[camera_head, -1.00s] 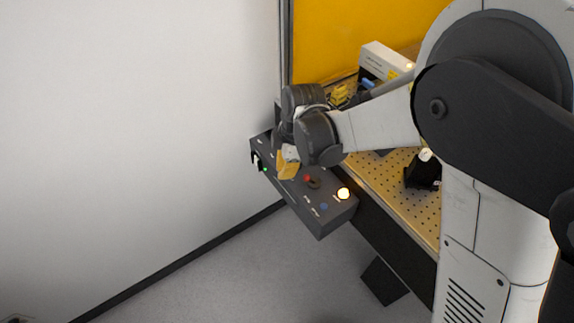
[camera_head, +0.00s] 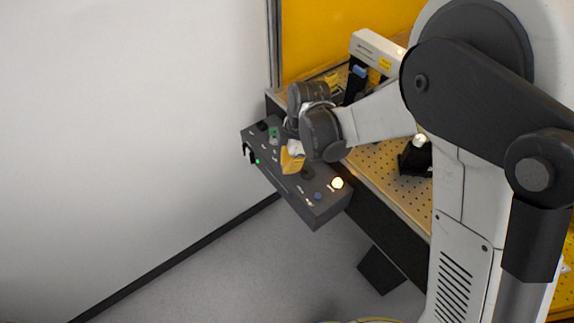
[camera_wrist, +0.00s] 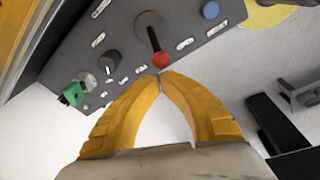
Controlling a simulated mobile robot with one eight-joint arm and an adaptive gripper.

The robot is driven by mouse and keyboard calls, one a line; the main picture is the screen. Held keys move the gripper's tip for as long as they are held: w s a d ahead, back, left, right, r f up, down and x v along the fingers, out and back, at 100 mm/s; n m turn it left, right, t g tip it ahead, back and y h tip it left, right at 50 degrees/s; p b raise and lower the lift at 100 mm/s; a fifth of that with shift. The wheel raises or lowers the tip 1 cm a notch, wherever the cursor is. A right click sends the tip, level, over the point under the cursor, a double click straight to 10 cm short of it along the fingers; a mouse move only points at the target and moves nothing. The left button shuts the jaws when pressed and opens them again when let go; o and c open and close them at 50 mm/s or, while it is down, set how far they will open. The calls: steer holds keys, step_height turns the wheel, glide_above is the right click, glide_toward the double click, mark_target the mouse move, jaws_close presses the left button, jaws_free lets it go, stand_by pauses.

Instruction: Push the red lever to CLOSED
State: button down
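The red lever (camera_wrist: 160,60) has a red ball on a dark stem and stands in a round dark base on the grey control box. In the wrist view it is just beyond my fingertips. My gripper (camera_wrist: 162,74) has yellow fingers with their tips together, right at the ball's edge; I cannot tell if they touch it. In the head view my gripper (camera_head: 291,162) is low over the control box (camera_head: 325,214). The red ball is not visible there, apparently hidden by my gripper.
The perforated table (camera_head: 378,168) with instruments lies behind. Open floor (camera_head: 250,270) is in front.

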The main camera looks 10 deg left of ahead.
steer(key=shift+w+d+r, duration=0.6)
steer(key=shift+w+r, duration=0.05)
stand_by(0.6)
steer(key=shift+w+d+r, duration=0.4)
steer(key=shift+w+d, duration=0.3)
steer(key=shift+w, duration=0.15)
steer(key=shift+w+d+b, duration=0.35)
steer(key=shift+w+d, duration=0.25)
steer(key=shift+w, duration=0.1)
steer(key=shift+w+d+g+y, duration=0.5)
steer(key=shift+w+g, duration=0.1)
steer(key=shift+s+a+r, duration=0.1)
steer(key=shift+s+r, duration=0.05)
steer(key=shift+r+p, duration=0.3)
steer(key=shift+r, duration=0.4)
steer(key=shift+r, duration=0.1)
